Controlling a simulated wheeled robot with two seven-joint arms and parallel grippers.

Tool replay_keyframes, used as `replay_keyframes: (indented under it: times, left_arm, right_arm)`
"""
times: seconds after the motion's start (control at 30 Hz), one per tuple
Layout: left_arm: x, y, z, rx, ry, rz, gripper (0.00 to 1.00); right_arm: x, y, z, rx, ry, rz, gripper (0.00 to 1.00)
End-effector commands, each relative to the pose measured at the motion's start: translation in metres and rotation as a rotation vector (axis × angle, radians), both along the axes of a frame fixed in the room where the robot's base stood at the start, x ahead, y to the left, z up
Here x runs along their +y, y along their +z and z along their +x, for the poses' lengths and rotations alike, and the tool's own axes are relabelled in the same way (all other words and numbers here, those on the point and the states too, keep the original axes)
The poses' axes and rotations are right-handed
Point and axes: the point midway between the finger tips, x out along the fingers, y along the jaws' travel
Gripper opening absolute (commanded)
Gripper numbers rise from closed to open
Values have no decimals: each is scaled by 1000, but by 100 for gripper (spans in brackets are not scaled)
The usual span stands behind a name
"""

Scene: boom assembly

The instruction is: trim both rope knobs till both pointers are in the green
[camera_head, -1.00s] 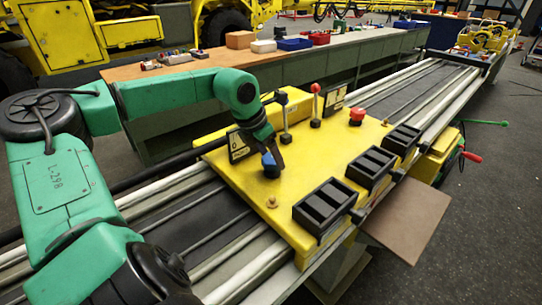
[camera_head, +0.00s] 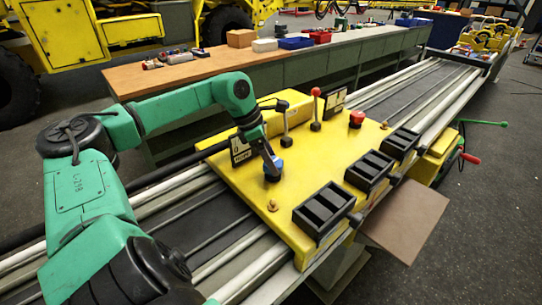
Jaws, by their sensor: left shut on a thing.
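My left gripper (camera_head: 272,170), dark-fingered on a green arm, reaches down to the yellow console (camera_head: 305,175). It is shut on a small blue knob (camera_head: 277,166) on the console top, which it partly hides. Beside it a plate lettered ROPE (camera_head: 240,151) stands behind the wrist; part of it is covered by my arm. A dark-framed gauge with a pale face (camera_head: 333,98) stands at the console's back edge. I cannot make out a pointer or a green band on either. I cannot pick out a second rope knob. My right gripper is not in view.
Near the gripper stand a black-topped lever (camera_head: 283,106) and a red-topped lever (camera_head: 315,94). A red mushroom button (camera_head: 356,118) and several black boxes (camera_head: 325,210) sit to the right. A workbench (camera_head: 225,62) with bins runs behind. The console front middle is bare.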

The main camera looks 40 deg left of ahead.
Motion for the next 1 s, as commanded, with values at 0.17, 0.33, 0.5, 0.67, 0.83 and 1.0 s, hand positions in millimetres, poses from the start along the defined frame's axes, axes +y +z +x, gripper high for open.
replay_keyframes:
  times: [0.17, 0.33, 0.5, 0.67, 0.83, 1.0]
  left_arm:
    - [1, 0, 0, -2, -1, 1, 17]
    - [1, 0, 0, -2, -1, 3, 17]
    - [1, 0, 0, -1, 0, 2, 100]
    - [1, 1, 0, -1, 0, 2, 100]
    - [8, 19, -6, -4, 3, 6, 100]
    - [20, 67, -21, -5, 4, 5, 100]
  right_arm:
    - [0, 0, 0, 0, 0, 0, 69]
    - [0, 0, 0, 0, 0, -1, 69]
    - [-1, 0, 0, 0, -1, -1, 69]
    - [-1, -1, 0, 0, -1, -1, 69]
    - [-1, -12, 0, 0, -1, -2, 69]
    - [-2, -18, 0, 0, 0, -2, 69]
